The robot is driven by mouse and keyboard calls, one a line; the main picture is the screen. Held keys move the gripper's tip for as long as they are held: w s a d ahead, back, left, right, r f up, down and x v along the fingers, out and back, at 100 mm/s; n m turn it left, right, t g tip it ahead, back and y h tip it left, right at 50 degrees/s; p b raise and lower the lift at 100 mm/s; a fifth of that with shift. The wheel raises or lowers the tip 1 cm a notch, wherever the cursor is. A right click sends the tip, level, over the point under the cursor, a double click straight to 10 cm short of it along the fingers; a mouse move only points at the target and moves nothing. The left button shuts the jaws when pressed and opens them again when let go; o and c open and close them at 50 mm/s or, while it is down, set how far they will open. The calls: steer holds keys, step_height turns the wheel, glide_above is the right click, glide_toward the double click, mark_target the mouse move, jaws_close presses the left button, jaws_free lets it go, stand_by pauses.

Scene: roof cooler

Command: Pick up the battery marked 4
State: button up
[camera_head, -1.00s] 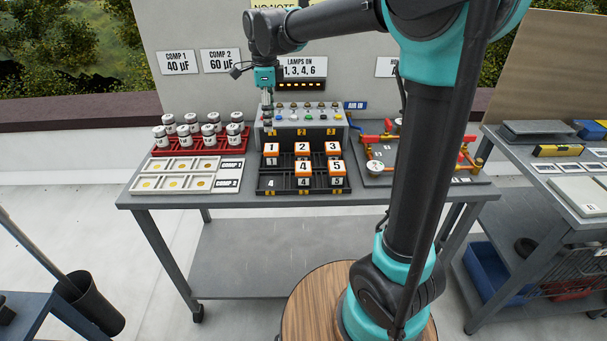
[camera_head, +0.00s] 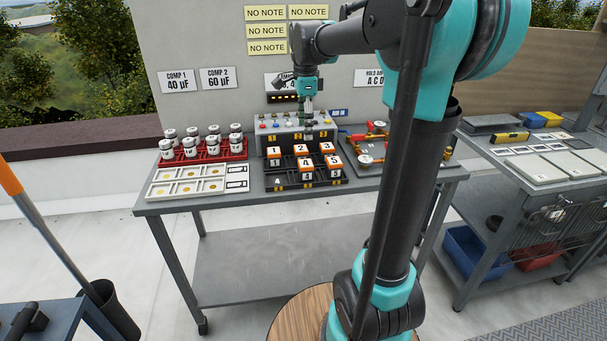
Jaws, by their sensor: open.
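The battery marked 4 (camera_head: 305,168) is an orange and white block in the front row of a black rack (camera_head: 272,184) on the bench. Batteries marked 1 (camera_head: 273,155), 2 (camera_head: 300,150) and 3 (camera_head: 326,148) stand in the row behind it. The battery marked 5 (camera_head: 332,162) is to its right. The front-left slot, beside battery 4, looks empty. My gripper (camera_head: 309,126) hangs pointing down in front of the grey control panel, appearing above and behind battery 4. It is open and apart from the batteries. Its fingertips are small and hard to make out.
The control panel (camera_head: 270,140) stands close behind the rack. A red rack of white canisters (camera_head: 236,150) and pale coin trays (camera_head: 190,188) are to the left. A board with red pipes and gauges (camera_head: 366,160) is to the right. The bench's lower shelf (camera_head: 250,255) is clear.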

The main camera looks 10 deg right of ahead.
glide_above(306, 163)
steer(key=f, duration=0.8)
steer(key=shift+s+a+f, duration=0.2)
steer(key=shift+s, duration=0.1)
steer(key=shift+w+d+f, duration=0.1)
steer(key=shift+w+f, duration=0.05)
steer(key=shift+f, duration=1.2)
steer(key=shift+w+d+f, duration=0.1)
steer(key=shift+w+f, duration=0.05)
steer(key=shift+f, duration=1.2)
steer(key=c, duration=1.5)
steer(key=shift+c, duration=0.2)
